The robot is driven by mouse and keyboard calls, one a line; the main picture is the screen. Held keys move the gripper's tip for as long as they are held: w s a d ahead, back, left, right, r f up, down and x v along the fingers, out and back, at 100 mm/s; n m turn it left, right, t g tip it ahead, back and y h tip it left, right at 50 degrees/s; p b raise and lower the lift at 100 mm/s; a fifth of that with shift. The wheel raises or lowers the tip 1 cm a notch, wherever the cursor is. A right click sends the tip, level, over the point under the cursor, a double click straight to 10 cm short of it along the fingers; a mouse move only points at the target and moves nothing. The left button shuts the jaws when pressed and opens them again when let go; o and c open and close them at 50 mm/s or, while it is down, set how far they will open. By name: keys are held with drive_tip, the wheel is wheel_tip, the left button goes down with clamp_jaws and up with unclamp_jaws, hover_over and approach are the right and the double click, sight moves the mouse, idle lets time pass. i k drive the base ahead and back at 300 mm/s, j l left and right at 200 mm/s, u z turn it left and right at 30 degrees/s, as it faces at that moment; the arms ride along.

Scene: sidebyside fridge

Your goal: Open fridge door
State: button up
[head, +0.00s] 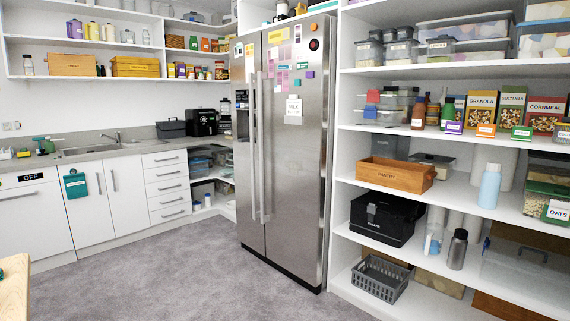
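A stainless steel side-by-side fridge (297,165) stands in the middle of the head view. Its narrower left door (245,190) and wider right door both look shut. Two long vertical bar handles run side by side near the seam: the left handle (251,150) and the right handle (262,150). Magnets and paper notes are stuck on the upper right door. A dispenser panel shows on the left door. My gripper is not in view, so its state is hidden.
Grey carpet (175,285) in front of the fridge is clear. Open pantry shelves (455,145) full of boxes and bottles stand close on the right. A counter with a sink (95,150) and white cupboards runs along the left. A wooden table corner (15,290) shows at bottom left.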

sight(297, 55)
drive_tip(key=i+l+z, duration=0.15)
drive_tip(key=i+l, duration=0.15)
drive_tip(key=i, duration=0.15)
drive_tip(key=i+l+z, duration=0.1)
drive_tip(key=i+l, duration=0.2)
drive_tip(key=i, duration=0.15)
drive_tip(key=i+u, duration=0.2)
drive_tip(key=i, duration=0.25)
drive_tip(key=i+l+u, duration=0.15)
drive_tip(key=i, duration=0.3)
drive_tip(key=i+l+u, duration=0.2)
drive_tip(key=i, duration=0.25)
drive_tip(key=i+j+u, duration=0.15)
drive_tip(key=i+u, duration=0.3)
drive_tip(key=i, duration=0.35)
drive_tip(key=i+l+u, duration=0.1)
drive_tip(key=i+u, duration=0.35)
drive_tip(key=i, duration=0.35)
